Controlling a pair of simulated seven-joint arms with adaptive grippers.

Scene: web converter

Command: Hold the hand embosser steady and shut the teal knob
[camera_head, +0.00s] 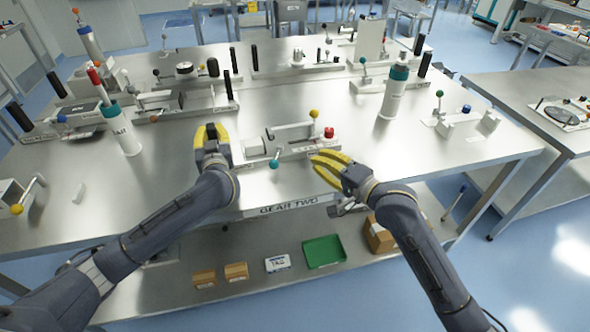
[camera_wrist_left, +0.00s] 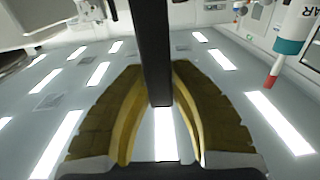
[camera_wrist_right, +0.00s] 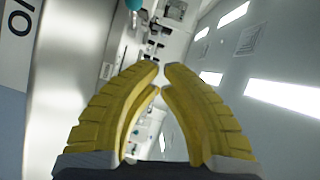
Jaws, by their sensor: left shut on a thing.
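The hand embosser (camera_head: 293,133) is a low silver device on the bench, centre of the head view. It carries a teal knob (camera_head: 274,164) on a short lever at its front, a yellow knob (camera_head: 313,113) and a red knob (camera_head: 329,132). My left gripper (camera_head: 210,130) is at its left end, shut on its upright black handle (camera_wrist_left: 155,50), which passes between the yellow fingers. My right gripper (camera_head: 318,160) is slightly open and empty, right of the teal knob and apart from it. A teal knob also shows at the top of the right wrist view (camera_wrist_right: 134,4).
A white bottle with a teal cap (camera_head: 393,92) stands behind to the right, another white bottle (camera_head: 122,130) to the left. Similar lever devices line the back of the bench. A small device (camera_head: 465,124) stands at right. The bench front between my grippers is clear.

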